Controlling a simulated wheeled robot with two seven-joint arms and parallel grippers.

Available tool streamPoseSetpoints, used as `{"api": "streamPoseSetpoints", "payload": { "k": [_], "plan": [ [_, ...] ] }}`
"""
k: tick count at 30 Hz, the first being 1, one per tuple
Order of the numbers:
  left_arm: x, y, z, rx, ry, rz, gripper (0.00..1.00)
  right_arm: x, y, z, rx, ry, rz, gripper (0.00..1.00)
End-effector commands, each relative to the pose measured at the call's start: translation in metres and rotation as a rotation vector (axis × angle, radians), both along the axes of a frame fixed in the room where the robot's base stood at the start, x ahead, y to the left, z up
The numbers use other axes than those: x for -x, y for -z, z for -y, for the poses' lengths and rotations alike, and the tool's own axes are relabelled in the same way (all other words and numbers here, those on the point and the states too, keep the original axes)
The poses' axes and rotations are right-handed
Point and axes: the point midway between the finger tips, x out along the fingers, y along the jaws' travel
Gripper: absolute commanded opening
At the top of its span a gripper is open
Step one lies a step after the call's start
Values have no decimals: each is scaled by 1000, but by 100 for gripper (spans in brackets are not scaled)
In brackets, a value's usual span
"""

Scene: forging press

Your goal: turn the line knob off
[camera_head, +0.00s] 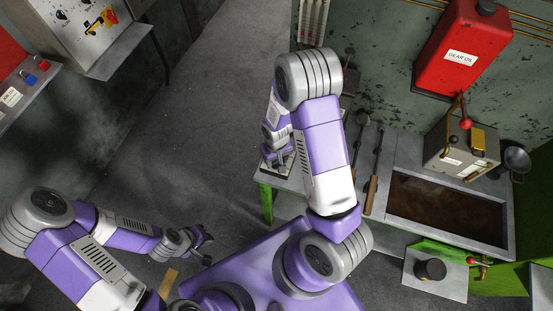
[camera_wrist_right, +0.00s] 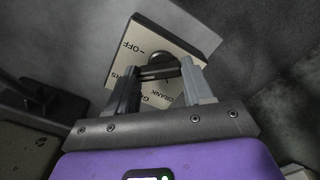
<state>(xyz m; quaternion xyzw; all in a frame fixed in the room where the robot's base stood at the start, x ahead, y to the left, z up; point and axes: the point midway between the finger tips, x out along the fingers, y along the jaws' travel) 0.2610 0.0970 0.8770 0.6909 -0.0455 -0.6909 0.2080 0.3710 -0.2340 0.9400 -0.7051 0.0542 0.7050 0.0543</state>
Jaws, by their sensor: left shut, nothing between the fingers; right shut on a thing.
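A pale panel (camera_wrist_right: 145,45) with printed words, "OFF" among them, fills the upper middle of the right wrist view. The dark line knob (camera_wrist_right: 158,72) is on it, its bar lying roughly level between my fingers. My right gripper (camera_wrist_right: 161,69) is shut on the knob, one finger at each end. Its exact setting is hard to read. In the head view my right gripper (camera_head: 284,162) is small, at the left end of the workbench, and my arm partly hides the panel there. My left gripper (camera_head: 206,246) is shut and empty over the floor, low in the head view.
The grey bench (camera_head: 400,148) has a dark-filled tray (camera_head: 448,207), long-handled tools and a metal box with a red-knobbed lever (camera_head: 462,148). A red gear oil tank (camera_head: 462,45) hangs behind. Control panels (camera_head: 85,35) stand upper left. Floor between is clear.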

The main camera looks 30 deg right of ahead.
Motion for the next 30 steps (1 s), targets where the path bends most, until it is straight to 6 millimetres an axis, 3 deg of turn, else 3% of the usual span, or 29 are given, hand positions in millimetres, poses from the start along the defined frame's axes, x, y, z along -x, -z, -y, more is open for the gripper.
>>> {"api": "streamPoseSetpoints", "payload": {
  "k": [18, 30],
  "plan": [
    [0, 9, 0, 0, 0, 0, 0, 1, 0, 0, 1, 485, 0, 21],
    [0, 7, 0, 0, 0, 0, 0, 1, 0, 0, 1, 689, 0, 21]
  ]
}}
